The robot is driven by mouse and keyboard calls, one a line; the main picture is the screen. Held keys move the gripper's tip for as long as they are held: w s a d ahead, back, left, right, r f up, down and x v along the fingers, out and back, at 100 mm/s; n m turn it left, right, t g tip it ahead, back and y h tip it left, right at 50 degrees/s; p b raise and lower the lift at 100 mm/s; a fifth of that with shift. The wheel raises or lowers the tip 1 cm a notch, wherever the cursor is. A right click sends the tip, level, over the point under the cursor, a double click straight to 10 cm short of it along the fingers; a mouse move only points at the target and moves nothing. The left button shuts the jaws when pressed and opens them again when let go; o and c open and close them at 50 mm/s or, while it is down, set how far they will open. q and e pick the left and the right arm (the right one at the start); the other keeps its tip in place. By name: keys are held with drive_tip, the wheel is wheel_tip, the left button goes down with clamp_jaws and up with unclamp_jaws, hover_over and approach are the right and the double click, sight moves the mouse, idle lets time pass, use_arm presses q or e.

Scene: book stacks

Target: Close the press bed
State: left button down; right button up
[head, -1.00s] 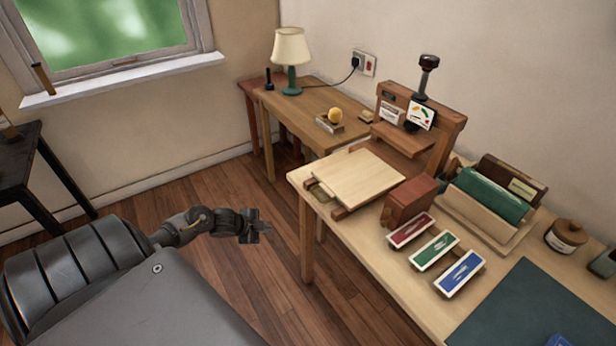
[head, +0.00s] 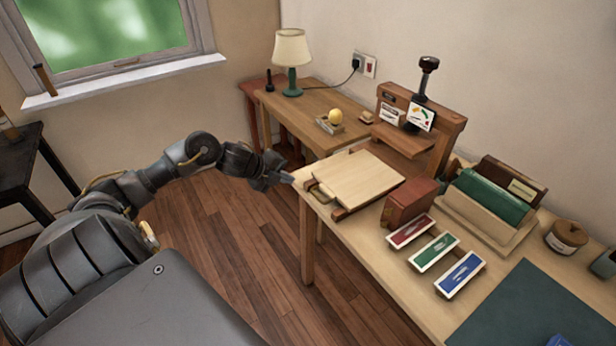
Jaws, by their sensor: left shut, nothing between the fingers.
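The press (head: 412,143) is a wooden frame with a dark screw handle on top, standing on the long wooden table. Its bed (head: 358,180) is a pale flat board on dark rails, sticking out from the frame toward the left edge of the table. A small metal handle (head: 320,192) shows at the bed's left end. My left gripper (head: 284,180) is shut and empty, just left of the table edge and a little short of the bed's handle. My right gripper is not in view.
A reddish-brown box (head: 408,203) and red, green and blue trays (head: 433,249) stand right of the bed. A side table (head: 316,113) with a lamp stands behind. The floor left of the table is clear.

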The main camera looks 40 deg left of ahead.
sight(316, 180)
use_arm(q)
drive_tip(key=x, duration=0.5)
drive_tip(key=shift+w+d+f, duration=0.1)
drive_tip(key=shift+w+f, duration=0.05)
drive_tip(key=shift+w, duration=0.1)
drive_tip(key=shift+w+d+p, duration=0.15)
drive_tip(key=shift+w+p, duration=0.05)
drive_tip(key=shift+w, duration=0.35)
drive_tip(key=shift+w+d+p, duration=0.15)
drive_tip(key=shift+w+p, duration=0.05)
drive_tip(key=shift+w, duration=0.35)
drive_tip(key=shift+w+d, duration=0.15)
drive_tip(key=shift+w, duration=0.5)
drive_tip(key=shift+w, duration=0.1)
